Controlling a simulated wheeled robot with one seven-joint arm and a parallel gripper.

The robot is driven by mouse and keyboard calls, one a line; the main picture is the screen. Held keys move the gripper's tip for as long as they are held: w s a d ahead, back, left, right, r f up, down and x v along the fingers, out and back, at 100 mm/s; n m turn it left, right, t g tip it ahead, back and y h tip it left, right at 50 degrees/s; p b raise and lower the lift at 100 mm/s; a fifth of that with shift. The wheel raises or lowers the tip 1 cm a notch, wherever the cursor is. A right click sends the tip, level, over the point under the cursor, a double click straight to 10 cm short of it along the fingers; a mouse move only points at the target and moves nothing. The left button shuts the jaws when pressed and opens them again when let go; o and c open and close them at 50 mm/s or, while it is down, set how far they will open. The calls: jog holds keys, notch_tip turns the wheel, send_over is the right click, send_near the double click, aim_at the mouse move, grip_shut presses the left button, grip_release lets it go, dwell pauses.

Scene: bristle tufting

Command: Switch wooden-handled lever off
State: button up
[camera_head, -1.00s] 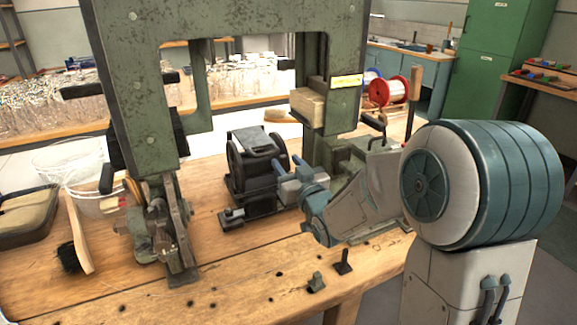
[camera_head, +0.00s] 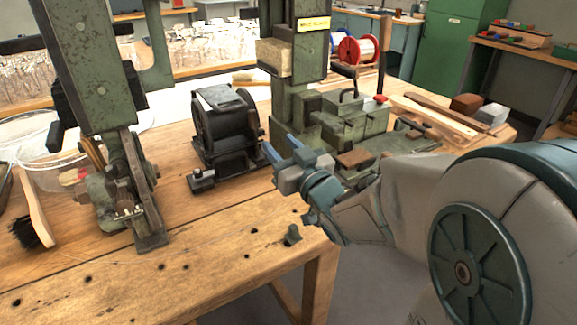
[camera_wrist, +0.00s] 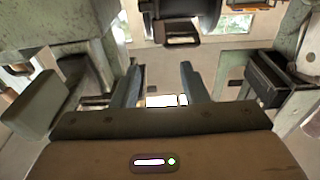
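A lever with an upright wooden handle (camera_head: 385,45) stands at the right of the green machine in the head view, behind the green block-like housing (camera_head: 350,122). My gripper (camera_head: 278,148) is in front of the machine, left of and nearer than the lever, and apart from it. Its two blue fingers are spread with nothing between them, as the wrist view (camera_wrist: 160,72) also shows. I cannot make out the wooden handle in the wrist view.
A black motor-like unit (camera_head: 225,125) stands left of my gripper. The green press frame (camera_head: 90,60) rises at left, with a brush (camera_head: 33,215) beside it. Wooden strips (camera_head: 435,115) and blocks (camera_head: 468,103) lie at right. The front bench top is mostly clear.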

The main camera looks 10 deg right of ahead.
jog(key=shift+b+v, duration=1.15)
jog(key=shift+b, duration=0.2)
